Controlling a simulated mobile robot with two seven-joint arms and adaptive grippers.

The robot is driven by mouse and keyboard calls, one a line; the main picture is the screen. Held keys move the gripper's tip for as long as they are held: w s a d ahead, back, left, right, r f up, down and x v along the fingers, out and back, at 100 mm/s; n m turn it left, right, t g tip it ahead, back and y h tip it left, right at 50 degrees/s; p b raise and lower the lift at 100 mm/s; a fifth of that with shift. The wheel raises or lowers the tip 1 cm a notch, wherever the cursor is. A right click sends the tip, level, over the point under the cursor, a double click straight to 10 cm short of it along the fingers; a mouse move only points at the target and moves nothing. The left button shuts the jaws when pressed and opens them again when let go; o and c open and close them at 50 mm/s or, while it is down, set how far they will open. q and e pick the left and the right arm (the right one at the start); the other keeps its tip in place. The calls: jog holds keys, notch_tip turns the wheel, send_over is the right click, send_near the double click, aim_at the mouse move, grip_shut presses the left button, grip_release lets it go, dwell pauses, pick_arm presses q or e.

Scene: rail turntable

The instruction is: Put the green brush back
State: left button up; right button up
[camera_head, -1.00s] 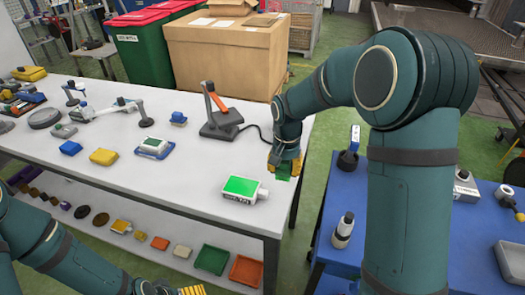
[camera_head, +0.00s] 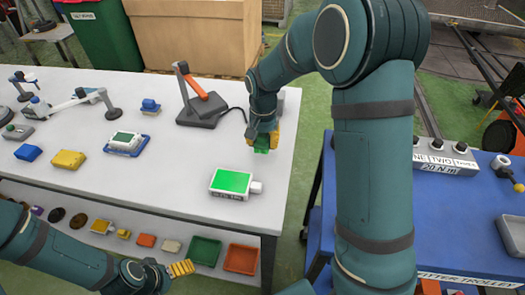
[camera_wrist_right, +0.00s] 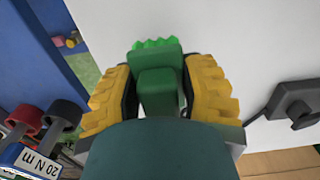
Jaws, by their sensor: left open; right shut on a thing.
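The green brush (camera_wrist_right: 157,85) is in my right gripper (camera_wrist_right: 157,90), between its yellow ribbed fingers, with light green bristles at the far end in the right wrist view. In the head view the right gripper (camera_head: 263,140) is over the right end of the white table (camera_head: 180,190), and a bit of the green brush (camera_head: 261,150) shows below the fingers. I cannot tell whether the brush touches the table. My left gripper (camera_head: 176,271) is open and low at the front, before the lower shelf. The left gripper's fingers are partly cut from clear view.
A box with a green screen (camera_head: 231,181) lies in front of the right gripper. A dark stand with an orange arm (camera_head: 203,110) is behind left. A yellow block (camera_head: 69,159) and a blue tray (camera_head: 113,150) lie further left. A blue trolley (camera_head: 457,210) stands right.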

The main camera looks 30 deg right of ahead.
aim_at(263, 150)
jog(key=shift+f+b, duration=0.4)
jog(key=shift+f, duration=1.5)
jog(key=shift+f, duration=0.1)
jog(key=o, duration=1.1)
notch_tip(263, 150, up, 12)
jog(key=p, duration=0.3)
